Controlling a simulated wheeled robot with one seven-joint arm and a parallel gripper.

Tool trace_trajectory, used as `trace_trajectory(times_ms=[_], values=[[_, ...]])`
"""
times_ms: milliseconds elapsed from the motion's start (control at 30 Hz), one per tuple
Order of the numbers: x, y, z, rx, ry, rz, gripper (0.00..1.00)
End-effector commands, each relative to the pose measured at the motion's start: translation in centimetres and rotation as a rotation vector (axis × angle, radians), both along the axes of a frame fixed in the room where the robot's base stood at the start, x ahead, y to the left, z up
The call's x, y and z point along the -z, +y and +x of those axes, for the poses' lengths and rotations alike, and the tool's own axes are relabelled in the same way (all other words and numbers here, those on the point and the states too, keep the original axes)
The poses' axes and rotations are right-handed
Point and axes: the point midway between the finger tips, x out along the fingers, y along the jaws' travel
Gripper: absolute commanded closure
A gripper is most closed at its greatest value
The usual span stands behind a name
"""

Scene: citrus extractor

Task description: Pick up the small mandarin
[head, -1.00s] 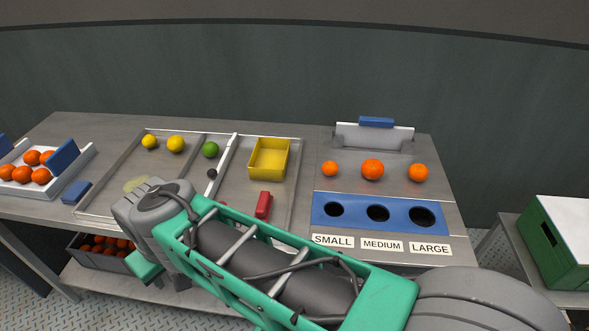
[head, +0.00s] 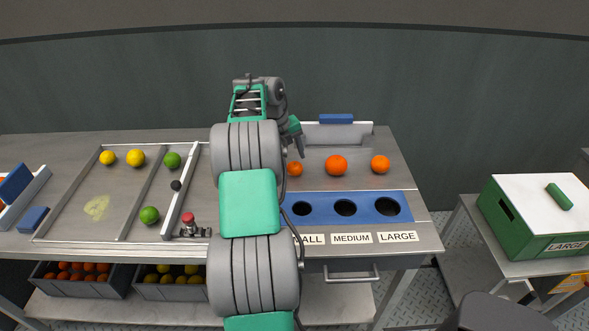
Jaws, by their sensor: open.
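Three orange mandarins stand in a row on the right part of the bench. The leftmost, the small mandarin (head: 295,169), looks smallest. The middle mandarin (head: 336,165) is the biggest, and the right mandarin (head: 380,164) is in between. My gripper (head: 296,154) is open, with its fingers pointing down just above and behind the small mandarin. Whether the fingers touch it I cannot tell. The blue panel (head: 327,217) with three round holes lies in front of the fruit. Labels below it read MEDIUM and LARGE, and the SMALL label is partly hidden by my arm.
A metal chute with a blue-topped plate (head: 336,119) stands behind the mandarins. Left are divided trays with yellow lemons (head: 136,158) and green limes (head: 172,160), and a red-knobbed fitting (head: 188,219). A green box (head: 548,218) stands on a side table at right. My arm hides the bench's middle.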

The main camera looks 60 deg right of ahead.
Motion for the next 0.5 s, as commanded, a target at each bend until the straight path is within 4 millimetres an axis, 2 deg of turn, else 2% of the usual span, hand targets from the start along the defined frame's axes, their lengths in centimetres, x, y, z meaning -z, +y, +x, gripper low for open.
trace_trajectory(times_ms=[233, 500], values=[[3.7, -1.3, -0.5, -0.002, 0.0, 0.002, 0.42], [4.3, -1.4, -0.5, -0.004, -0.001, -0.001, 0.43]])
